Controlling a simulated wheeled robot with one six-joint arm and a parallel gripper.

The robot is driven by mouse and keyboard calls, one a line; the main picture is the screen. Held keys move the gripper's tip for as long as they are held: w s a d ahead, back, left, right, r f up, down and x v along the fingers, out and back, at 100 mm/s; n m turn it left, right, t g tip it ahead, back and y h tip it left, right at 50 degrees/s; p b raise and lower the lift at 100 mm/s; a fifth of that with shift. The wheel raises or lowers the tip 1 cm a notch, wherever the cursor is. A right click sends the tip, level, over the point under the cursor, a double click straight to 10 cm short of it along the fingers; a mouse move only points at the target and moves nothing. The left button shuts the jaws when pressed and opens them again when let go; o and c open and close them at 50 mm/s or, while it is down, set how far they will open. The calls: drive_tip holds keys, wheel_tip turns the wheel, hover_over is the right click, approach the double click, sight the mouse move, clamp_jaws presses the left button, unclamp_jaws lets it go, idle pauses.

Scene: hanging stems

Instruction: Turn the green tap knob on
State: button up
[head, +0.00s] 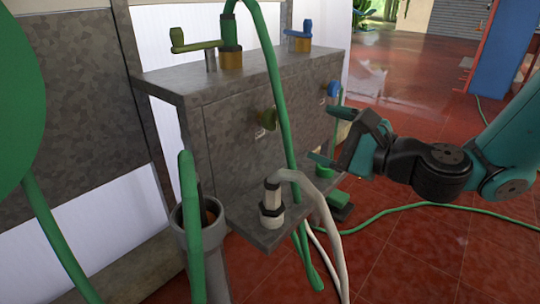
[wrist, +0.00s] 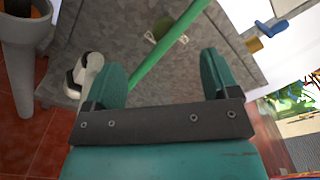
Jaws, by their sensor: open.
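A green knob (head: 264,122) sits on the front face of the grey stone-patterned cabinet (head: 225,150), with a small pale mark below it. It also shows in the wrist view (wrist: 163,28), ahead of my gripper, partly behind a green hose (wrist: 172,38). A green lever tap (head: 195,44) stands on the cabinet top. My gripper (head: 330,137) is open and empty, to the right of the green knob and apart from it. In the wrist view, my gripper (wrist: 164,74) has its two teal fingers spread wide, with the hose beyond them.
A blue knob (head: 333,90) is on the cabinet face to the right, and a blue lever (head: 301,34) is on top. The green hose (head: 278,85) hangs before the cabinet. A white hose fitting (head: 271,205) stands on the lower ledge. Open tiled floor (head: 410,240) lies right.

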wheel_tip(320, 180, down, 3)
drive_tip(key=w+d+m+t+b, duration=0.1)
drive_tip(key=w+m, duration=0.1)
drive_tip(key=p, duration=1.5)
approach(275, 121)
drive_tip(key=shift+m+t+h, duration=0.3)
drive_tip(key=shift+t+h, duration=0.1)
drive_tip(key=x, duration=0.5)
drive_tip(key=shift+a+r, duration=0.25)
drive_tip(key=shift+r, duration=0.15)
drive_tip(key=x, duration=0.3)
drive_tip(key=p+x, duration=0.1)
drive_tip(key=x, duration=0.1)
drive_tip(key=shift+f, duration=0.4)
drive_tip(key=shift+w+a, duration=0.5)
drive_tip(key=shift+c, duration=0.5)
drive_tip(key=c, duration=0.8)
